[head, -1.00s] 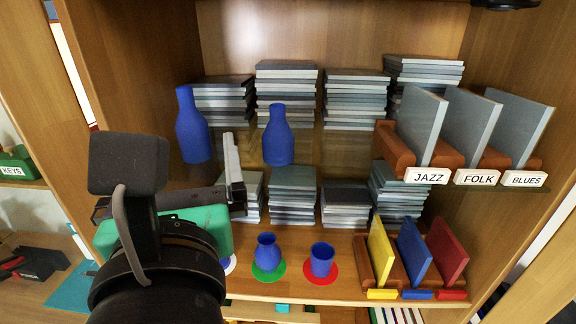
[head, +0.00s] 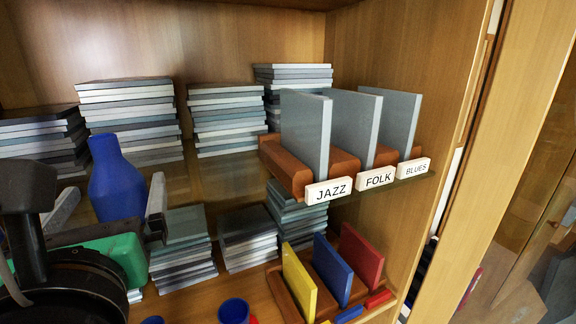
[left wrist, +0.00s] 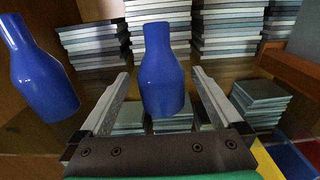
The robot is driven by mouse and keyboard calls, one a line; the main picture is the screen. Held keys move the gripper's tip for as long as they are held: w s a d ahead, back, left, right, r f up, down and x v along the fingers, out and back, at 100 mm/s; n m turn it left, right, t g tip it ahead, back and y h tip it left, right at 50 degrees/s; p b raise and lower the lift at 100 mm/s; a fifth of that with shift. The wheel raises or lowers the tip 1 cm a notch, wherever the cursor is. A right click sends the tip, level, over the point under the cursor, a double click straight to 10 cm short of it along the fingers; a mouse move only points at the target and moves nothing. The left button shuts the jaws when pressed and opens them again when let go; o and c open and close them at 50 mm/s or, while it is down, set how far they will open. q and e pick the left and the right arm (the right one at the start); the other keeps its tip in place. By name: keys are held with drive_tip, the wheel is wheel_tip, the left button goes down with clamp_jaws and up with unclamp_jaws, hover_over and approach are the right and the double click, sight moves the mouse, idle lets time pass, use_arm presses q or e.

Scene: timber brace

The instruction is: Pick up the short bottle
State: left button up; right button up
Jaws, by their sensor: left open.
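The short blue bottle (head: 117,182) stands upright on the upper shelf in the head view. It also shows in the centre of the left wrist view (left wrist: 163,80). My left gripper (head: 108,205) is open, with one finger on each side of the bottle. In the left wrist view (left wrist: 160,80) gaps show between the bottle and both fingers, and it is not gripped. A taller blue bottle (left wrist: 43,75) stands to the left in the left wrist view. My right gripper is not in view.
Stacks of grey cases (head: 128,112) stand behind the bottle. The JAZZ (head: 328,190), FOLK and BLUES holders are to the right. Below are a blue cup (head: 234,310) and yellow, blue and red upright panels (head: 299,283). The shelf right of the bottle is partly clear.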

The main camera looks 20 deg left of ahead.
sight(121, 172)
use_arm(q)
drive_tip(key=x, duration=0.5)
drive_tip(key=shift+w+r+p, duration=0.1)
drive_tip(key=shift+w+p, duration=0.05)
drive_tip(key=shift+p, duration=0.15)
drive_tip(key=c, duration=1.4)
drive_tip(key=shift+c, duration=0.6)
drive_tip(key=shift+r, duration=0.2)
